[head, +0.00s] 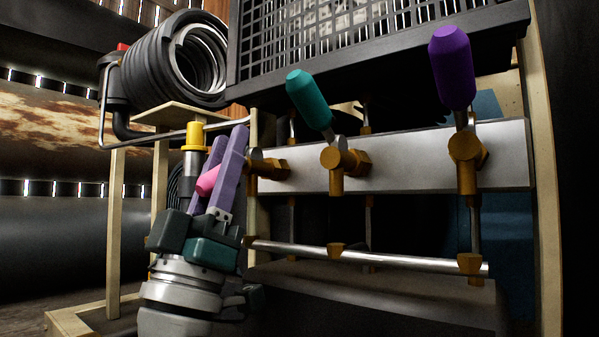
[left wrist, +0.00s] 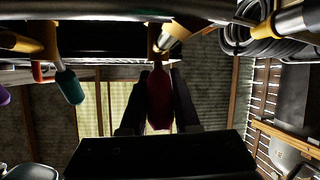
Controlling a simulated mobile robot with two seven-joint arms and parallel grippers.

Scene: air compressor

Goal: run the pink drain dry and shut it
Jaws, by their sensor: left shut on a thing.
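The pink drain handle (head: 208,181) shows between the lilac fingers of my left gripper (head: 229,134). It points left and down from its brass valve (head: 268,168), at the left end of the pale manifold bar. In the left wrist view the handle (left wrist: 160,98) looks dark red and lies between the fingers of my left gripper (left wrist: 161,72), which is shut on it. The fingers hide part of the handle in the head view. No flow of water or air can be made out at the pink drain. My right gripper is not in view.
To the right on the bar (head: 400,160) are a teal handle (head: 309,99), tilted up-left, and a purple handle (head: 453,67), nearly upright. A silver pipe (head: 380,257) runs below. A coiled black hose (head: 165,65) and a yellow-capped fitting (head: 195,135) stand close left.

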